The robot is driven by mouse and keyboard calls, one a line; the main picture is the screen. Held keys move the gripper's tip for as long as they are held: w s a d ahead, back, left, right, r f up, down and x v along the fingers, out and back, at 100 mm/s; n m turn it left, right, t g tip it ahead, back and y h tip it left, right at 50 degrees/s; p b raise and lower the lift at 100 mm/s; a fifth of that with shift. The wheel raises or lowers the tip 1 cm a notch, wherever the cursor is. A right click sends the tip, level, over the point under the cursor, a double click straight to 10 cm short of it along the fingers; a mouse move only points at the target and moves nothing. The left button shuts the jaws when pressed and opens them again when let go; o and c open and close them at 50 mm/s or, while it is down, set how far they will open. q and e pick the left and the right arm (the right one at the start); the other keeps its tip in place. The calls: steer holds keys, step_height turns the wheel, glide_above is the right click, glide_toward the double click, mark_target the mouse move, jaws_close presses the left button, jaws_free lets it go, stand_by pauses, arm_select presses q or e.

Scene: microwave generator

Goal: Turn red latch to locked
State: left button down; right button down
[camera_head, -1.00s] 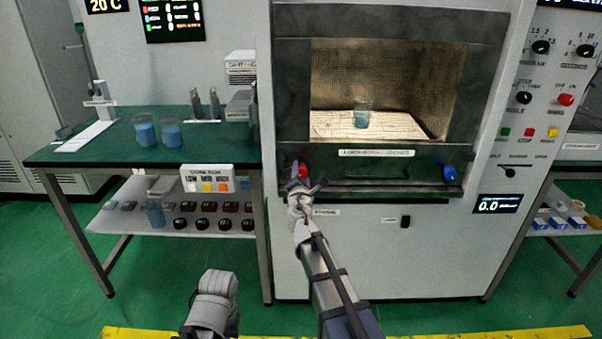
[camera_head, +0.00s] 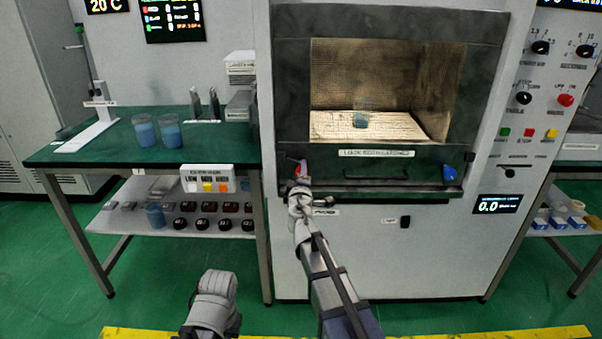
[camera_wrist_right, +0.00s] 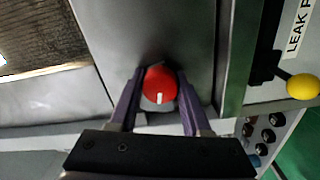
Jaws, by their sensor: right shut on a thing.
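The red latch (camera_head: 302,168) is on the lower left of the microwave chamber's front, mostly hidden by my right gripper (camera_head: 298,183) in the head view. In the right wrist view it is a round red knob (camera_wrist_right: 160,80) with a white mark at its lower edge. The purple fingers of my right gripper (camera_wrist_right: 160,92) are on either side of the knob, shut on it. My left gripper is not in view.
A blue latch (camera_head: 449,173) is at the lower right of the chamber front, past a dark handle bar (camera_head: 376,175). A beaker (camera_head: 361,119) stands inside. A yellow ball-ended lever (camera_wrist_right: 302,87) is right of the knob in the wrist view. A green bench (camera_head: 100,150) stands left.

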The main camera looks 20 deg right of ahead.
steer(key=shift+m, duration=1.1)
steer(key=shift+c, duration=1.8)
jaws_free()
steer(key=v, duration=0.7)
steer(key=shift+s, duration=0.4)
steer(key=shift+a, duration=0.1)
